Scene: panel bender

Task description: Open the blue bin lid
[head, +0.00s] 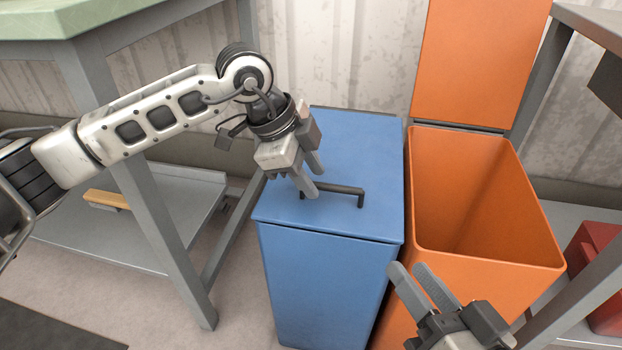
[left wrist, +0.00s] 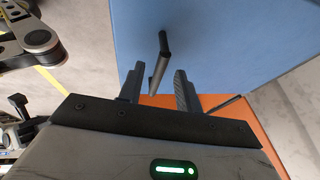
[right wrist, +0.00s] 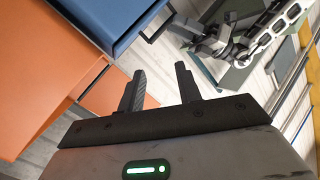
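The blue bin (head: 325,285) stands in the middle of the head view with its flat blue lid (head: 365,140) down. A dark bar handle (head: 345,189) sits on top of the lid. My left gripper (head: 315,184) is open over the left end of the handle. In the left wrist view the handle (left wrist: 161,60) shows between the two spread fingers; I cannot tell whether they touch it. My right gripper (head: 409,269) is open and empty, low in front of the orange bin. The blue bin's edge also shows in the right wrist view (right wrist: 110,20).
An orange bin (head: 485,270) stands directly right of the blue one, its lid (head: 465,60) upright and its inside empty. A grey-framed workbench (head: 165,225) with a lower shelf is at left. Another bench frame (head: 585,310) and a red box (head: 600,255) are at right.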

